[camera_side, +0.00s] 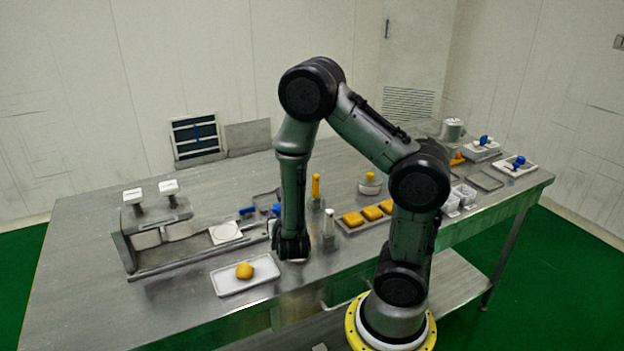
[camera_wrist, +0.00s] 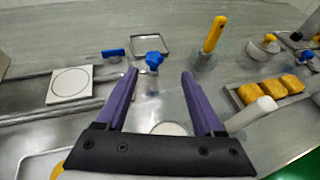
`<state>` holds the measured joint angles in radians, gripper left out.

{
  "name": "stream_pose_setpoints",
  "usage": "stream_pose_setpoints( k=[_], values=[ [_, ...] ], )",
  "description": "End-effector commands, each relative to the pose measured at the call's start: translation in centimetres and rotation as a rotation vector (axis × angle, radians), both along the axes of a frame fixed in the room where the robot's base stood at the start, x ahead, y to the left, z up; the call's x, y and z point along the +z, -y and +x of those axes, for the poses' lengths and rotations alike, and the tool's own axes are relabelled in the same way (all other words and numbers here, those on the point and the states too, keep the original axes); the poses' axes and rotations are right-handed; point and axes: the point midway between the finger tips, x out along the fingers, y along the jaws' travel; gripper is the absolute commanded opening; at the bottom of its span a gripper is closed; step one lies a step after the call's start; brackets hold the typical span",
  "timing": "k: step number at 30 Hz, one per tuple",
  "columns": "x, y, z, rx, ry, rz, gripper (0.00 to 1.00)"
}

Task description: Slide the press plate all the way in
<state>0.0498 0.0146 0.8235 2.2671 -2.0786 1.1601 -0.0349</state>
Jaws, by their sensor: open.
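The encrusting machine (camera_side: 155,225) stands at the left of the table, with two white-topped posts. A flat white square plate with a ring mark (camera_side: 226,233) lies at the right end of its metal slide; I take it as the press plate. It shows at the left in the wrist view (camera_wrist: 70,84). A blue handle (camera_wrist: 113,53) and a blue star knob (camera_wrist: 153,58) sit to the right of the plate. My gripper (camera_wrist: 159,74) is open and empty, its purple fingers pointing towards the knob. In the side view my gripper (camera_side: 291,250) hangs low, right of the plate; its fingers are indistinct there.
A white tray with an orange ball (camera_side: 244,271) lies at the table's front. A yellow-handled tool (camera_side: 315,187) and a tray of yellow blocks (camera_side: 365,217) stand to my gripper's right. An empty metal tray (camera_wrist: 150,44) lies behind the knob.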

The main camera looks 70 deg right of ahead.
Motion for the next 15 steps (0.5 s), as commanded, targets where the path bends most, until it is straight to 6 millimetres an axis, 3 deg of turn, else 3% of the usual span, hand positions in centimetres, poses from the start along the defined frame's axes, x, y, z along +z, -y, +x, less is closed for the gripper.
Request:
stream_pose_setpoints(
  k=[11, 15],
  values=[
    [2.0, -4.3, -2.0, 0.006, 0.000, 0.000, 0.69],
    [3.9, -3.8, -1.6, -0.028, 0.078, 0.015, 0.69]
  ],
)
